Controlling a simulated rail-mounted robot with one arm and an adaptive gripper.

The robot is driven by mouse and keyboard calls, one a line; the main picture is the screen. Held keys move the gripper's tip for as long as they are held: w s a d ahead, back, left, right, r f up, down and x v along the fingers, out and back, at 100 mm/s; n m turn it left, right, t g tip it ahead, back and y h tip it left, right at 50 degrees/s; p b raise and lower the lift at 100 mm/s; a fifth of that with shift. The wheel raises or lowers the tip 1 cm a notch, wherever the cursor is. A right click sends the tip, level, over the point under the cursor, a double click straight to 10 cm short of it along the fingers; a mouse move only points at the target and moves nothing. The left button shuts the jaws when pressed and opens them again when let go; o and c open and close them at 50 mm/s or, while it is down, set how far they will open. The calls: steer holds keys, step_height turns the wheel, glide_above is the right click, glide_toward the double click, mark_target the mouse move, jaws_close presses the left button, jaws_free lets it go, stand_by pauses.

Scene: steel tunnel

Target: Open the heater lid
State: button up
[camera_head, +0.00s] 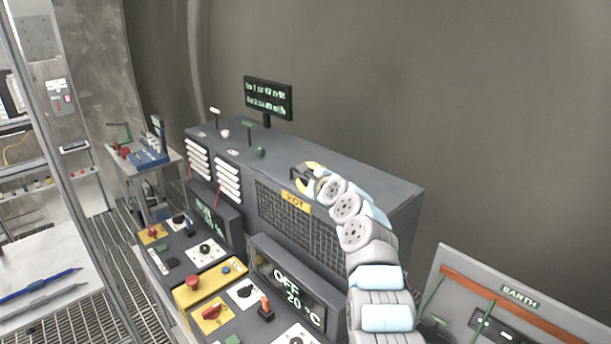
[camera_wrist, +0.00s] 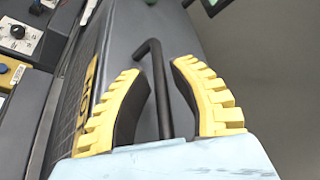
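The heater (camera_head: 385,183) is a long dark grey cabinet with a mesh front and a yellow "HOT" label (camera_head: 296,201). Its flat grey top looks closed; I cannot make out the lid's edges. A black bent bar handle (camera_wrist: 160,95) rises from the grey surface in the wrist view. My gripper (camera_head: 308,176) is at the heater's top front edge, above the label. In the wrist view its yellow ribbed fingers (camera_wrist: 160,68) stand apart on either side of the handle, with gaps showing on both sides. The arm hides the heater's right front.
A control panel with a display (camera_head: 290,287) reading "OFF 20 °C" lies in front of the heater. A black sign (camera_head: 268,97) and small levers (camera_head: 249,131) stand at its far left. A board marked "EARTH" (camera_head: 519,297) is at the right. The wall is close behind.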

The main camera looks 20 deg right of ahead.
jaws_close()
stand_by(0.4)
steer(key=shift+d+r, duration=0.1)
steer(key=shift+r, duration=0.2)
